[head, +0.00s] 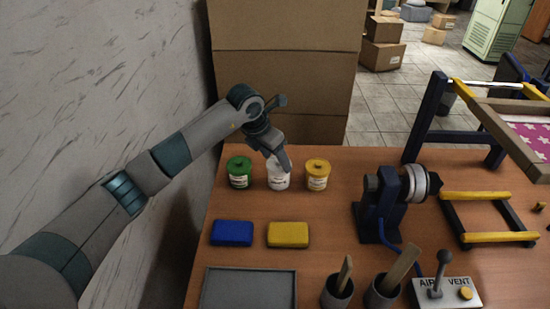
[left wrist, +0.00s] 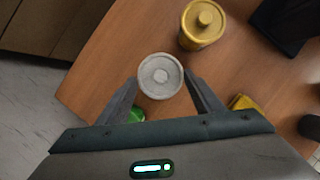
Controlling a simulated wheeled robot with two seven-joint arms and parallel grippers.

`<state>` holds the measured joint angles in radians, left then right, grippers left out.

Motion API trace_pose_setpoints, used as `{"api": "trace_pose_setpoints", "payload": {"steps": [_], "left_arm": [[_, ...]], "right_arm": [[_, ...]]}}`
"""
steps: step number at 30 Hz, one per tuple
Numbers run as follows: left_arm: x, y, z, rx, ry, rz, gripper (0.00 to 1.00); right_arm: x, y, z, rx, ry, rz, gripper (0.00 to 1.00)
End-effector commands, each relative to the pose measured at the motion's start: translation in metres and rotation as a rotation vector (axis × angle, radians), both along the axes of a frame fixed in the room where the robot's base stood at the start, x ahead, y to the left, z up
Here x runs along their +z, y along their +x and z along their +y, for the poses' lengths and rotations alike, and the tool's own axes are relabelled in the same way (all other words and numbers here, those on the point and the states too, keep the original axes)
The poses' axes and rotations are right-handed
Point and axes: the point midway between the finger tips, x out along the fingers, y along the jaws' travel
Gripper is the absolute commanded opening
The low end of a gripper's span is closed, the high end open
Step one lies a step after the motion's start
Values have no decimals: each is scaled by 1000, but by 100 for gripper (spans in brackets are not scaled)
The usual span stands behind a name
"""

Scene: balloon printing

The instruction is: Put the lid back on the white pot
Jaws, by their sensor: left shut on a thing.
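The white pot (head: 279,181) stands upright on the wooden table between the green pot (head: 239,173) and the yellow pot (head: 317,175). My left gripper (head: 279,160) is right at the top of the white pot and hides part of it. Whether the lid rests fully on the pot is hidden. My right gripper is not in view.
A blue block (head: 231,233) and a yellow block (head: 288,235) lie in front of the pots. A grey tray (head: 248,271), two dark cups with sticks (head: 337,291) and a control box (head: 447,291) are nearer. A dark machine (head: 390,203) stands to the right. Cardboard boxes (head: 285,80) rise behind.

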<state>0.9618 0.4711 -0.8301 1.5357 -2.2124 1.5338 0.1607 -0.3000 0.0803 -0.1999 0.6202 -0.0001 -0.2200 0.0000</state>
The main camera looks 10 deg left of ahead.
Motion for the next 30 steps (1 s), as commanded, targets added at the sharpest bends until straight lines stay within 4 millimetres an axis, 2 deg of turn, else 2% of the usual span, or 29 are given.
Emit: {"api": "trace_pose_setpoints", "payload": {"steps": [30], "left_arm": [[0, 1, 0, 0, 0, -1, 40]], "right_arm": [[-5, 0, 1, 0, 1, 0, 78]]}}
